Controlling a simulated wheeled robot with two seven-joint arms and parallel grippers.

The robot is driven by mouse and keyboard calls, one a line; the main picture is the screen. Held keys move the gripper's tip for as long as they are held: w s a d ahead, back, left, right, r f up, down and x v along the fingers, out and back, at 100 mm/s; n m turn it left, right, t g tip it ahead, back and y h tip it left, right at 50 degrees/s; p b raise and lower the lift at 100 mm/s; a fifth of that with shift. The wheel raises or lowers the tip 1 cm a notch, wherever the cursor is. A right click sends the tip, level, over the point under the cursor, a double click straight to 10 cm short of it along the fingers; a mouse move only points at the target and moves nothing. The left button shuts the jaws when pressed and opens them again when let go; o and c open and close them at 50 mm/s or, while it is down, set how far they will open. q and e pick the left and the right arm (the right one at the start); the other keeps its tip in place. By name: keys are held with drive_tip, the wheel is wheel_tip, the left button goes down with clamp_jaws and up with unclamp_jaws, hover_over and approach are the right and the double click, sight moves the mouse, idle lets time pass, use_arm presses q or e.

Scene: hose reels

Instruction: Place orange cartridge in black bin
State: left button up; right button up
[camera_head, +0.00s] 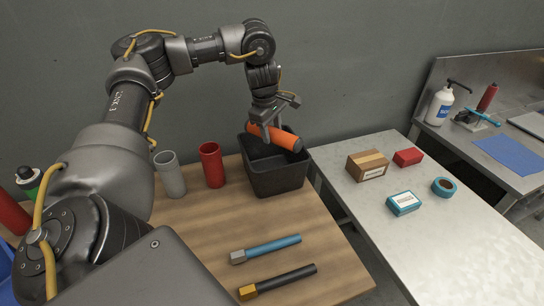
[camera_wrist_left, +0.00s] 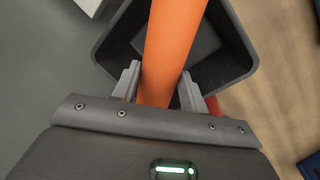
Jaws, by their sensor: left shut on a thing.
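The orange cartridge (camera_head: 272,136), with a dark end, is held in my left gripper (camera_head: 266,128) and lies slightly tilted over the mouth of the black bin (camera_head: 278,182). In the left wrist view the cartridge (camera_wrist_left: 170,45) runs between the two fingers of my left gripper (camera_wrist_left: 158,90), which are shut on it. The bin (camera_wrist_left: 240,62) shows below and around the cartridge there, and the visible part of its floor looks empty. The bin stands at the back right of the wooden table. My right gripper is not in view.
A red cup (camera_head: 211,165) and a grey cup (camera_head: 170,175) stand left of the bin. A blue tool (camera_head: 268,248) and a black tool (camera_head: 280,281) lie in front. A metal table (camera_head: 440,235) with boxes and tape stands to the right.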

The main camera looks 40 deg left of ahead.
use_arm(q)
drive_tip(key=x, duration=0.2)
drive_tip(key=s+b+x, duration=0.1)
drive_tip(key=x, duration=0.4)
drive_tip(key=s+b+x, duration=0.1)
drive_tip(key=x, duration=0.1)
drive_tip(key=shift+w+a+f, duration=0.1)
drive_tip(key=shift+f, duration=0.15)
drive_tip(key=shift+r, duration=0.1)
drive_tip(key=shift+f+b, duration=0.3)
drive_tip(key=shift+f, duration=0.35)
drive_tip(key=o, duration=1.1)
drive_tip(key=shift+c, duration=0.2)
drive_tip(key=shift+r, duration=0.1)
